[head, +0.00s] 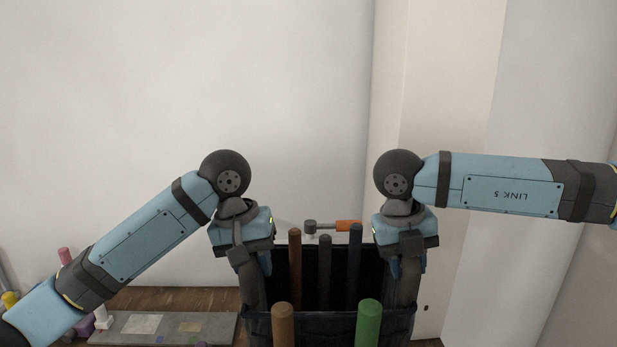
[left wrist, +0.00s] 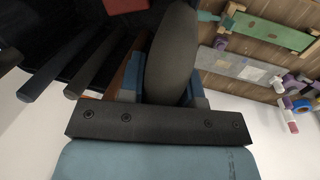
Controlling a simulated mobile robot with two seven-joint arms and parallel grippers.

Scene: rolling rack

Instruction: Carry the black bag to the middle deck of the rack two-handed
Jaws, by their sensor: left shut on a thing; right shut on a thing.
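The black bag (head: 326,326) is at the lower middle of the head view, open at the top, its lower part cut off by the frame. Its two handles rise at the left and right sides. My left gripper (head: 254,264) is shut on the left handle, and my right gripper (head: 405,266) is shut on the right handle. In the left wrist view the dark handle (left wrist: 172,55) passes between the blue fingers of my left gripper (left wrist: 163,92). The rack cannot be made out in either view.
A grey board (head: 165,328) and small coloured pieces lie at lower left on wood. A pale wall stands behind.

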